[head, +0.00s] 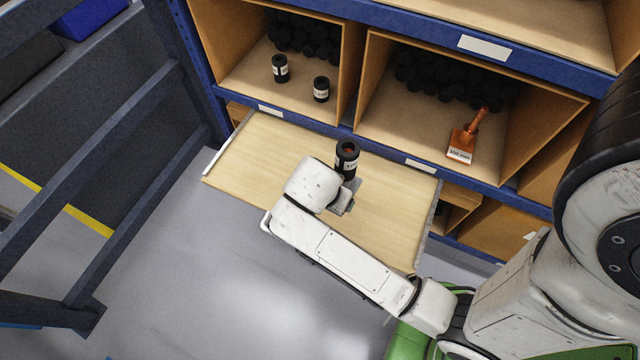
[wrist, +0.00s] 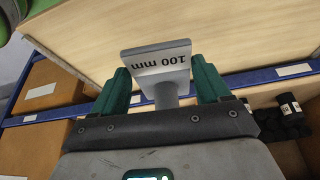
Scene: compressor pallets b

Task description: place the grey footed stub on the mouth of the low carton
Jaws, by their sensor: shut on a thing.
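In the wrist view my gripper (wrist: 162,82) is shut on the grey footed stub (wrist: 160,62). Its flat foot, marked "100 mm", faces the camera, and its stem is between the green fingers. In the head view my gripper (head: 343,196) is above the pull-out board, mostly hidden by my wrist; the stub cannot be made out there. Open-fronted cartons stand in the rack: a left one (head: 215,50) and a wider right one (head: 527,130) above the board, and a lower one (head: 460,195) right of it. I cannot tell which is the low carton.
The wooden pull-out board (head: 265,155) carries a black labelled canister (head: 346,157) close to my gripper. An orange footed stub (head: 463,140) lies in the wider carton's mouth. Two black canisters (head: 280,68) (head: 321,88) stand in the left carton. Blue rack beams (head: 400,155) border the cartons.

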